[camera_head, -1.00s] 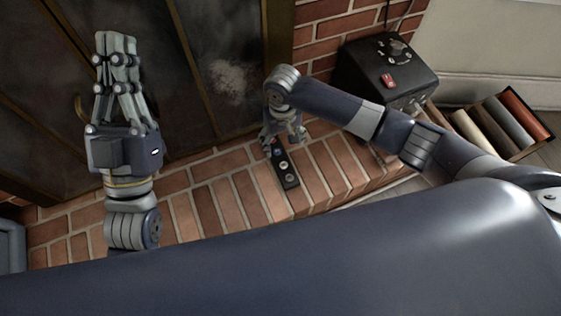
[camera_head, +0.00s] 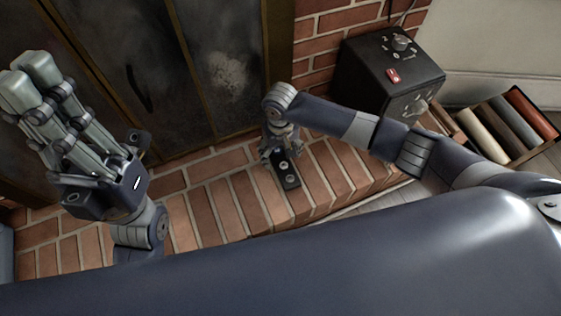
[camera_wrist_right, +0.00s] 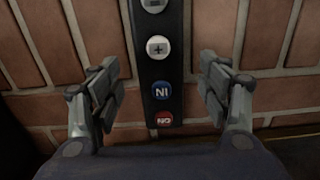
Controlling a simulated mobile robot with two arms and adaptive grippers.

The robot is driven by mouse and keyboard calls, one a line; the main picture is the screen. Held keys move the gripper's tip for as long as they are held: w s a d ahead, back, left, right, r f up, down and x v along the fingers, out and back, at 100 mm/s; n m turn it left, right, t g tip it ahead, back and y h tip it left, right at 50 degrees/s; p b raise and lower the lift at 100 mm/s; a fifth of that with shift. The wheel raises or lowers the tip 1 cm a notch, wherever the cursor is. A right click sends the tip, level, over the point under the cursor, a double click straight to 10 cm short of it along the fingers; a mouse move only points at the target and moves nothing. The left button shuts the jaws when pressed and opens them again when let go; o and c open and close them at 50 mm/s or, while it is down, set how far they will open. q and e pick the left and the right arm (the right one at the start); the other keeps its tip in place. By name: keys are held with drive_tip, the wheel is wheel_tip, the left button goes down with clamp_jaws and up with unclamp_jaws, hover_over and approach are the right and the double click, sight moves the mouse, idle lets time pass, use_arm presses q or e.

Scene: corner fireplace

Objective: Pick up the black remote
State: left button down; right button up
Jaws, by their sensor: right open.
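The black remote (camera_head: 290,181) lies on the brick hearth (camera_head: 240,197); its far end is hidden under my right gripper in the head view. In the right wrist view the remote (camera_wrist_right: 160,75) runs up between the fingers, with white, blue and red buttons. My right gripper (camera_head: 279,153) points down over it. Its fingers (camera_wrist_right: 165,85) are open, one on each side of the remote with a gap to each. My left gripper (camera_head: 25,80) is raised at the left, away from the remote, its fingers pointing up; whether they are parted is unclear.
A black box with knobs and a red switch (camera_head: 388,75) stands on the right. Beyond it is a crate of coloured rolls or books (camera_head: 505,125). Dark fireplace doors (camera_head: 150,75) rise behind the hearth. The bricks left of the remote are bare.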

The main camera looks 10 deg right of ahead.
sight(281, 160)
wheel_tip(281, 160, down, 2)
drive_tip(key=shift+f+b, duration=0.25)
drive_tip(key=shift+b, duration=0.1)
drive_tip(key=c, duration=1.2)
drive_tip(key=shift+r, duration=0.1)
drive_tip(key=shift+c, duration=0.2)
